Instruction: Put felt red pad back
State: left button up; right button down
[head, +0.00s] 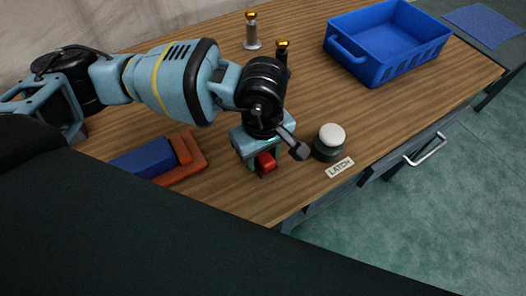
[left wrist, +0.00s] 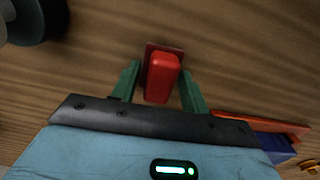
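The red pad (head: 265,163) is a small red block, low at the table's front half, under my left gripper. In the left wrist view the red block (left wrist: 161,78) stands on a thin darker red base. My left gripper (head: 258,160) points down over it. Its green fingers (left wrist: 160,75) lie on either side of the block, with gaps between them and its sides. The gripper is open around it. Part of the pad is hidden by the gripper in the head view. My right gripper is not in view.
Left of the gripper are a blue block (head: 146,158) and an orange-brown frame (head: 190,165). A white-topped button (head: 332,135) stands right, by a LATCH label (head: 340,167). Two gold-topped posts (head: 252,32) (head: 282,55) and a blue bin (head: 392,62) stand behind.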

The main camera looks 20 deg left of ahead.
pick_arm(q)
jog(key=o, duration=0.3)
jog(key=shift+r, duration=0.1)
notch_tip(320, 180, up, 12)
dwell(0.6)
jog(key=shift+r, duration=0.1)
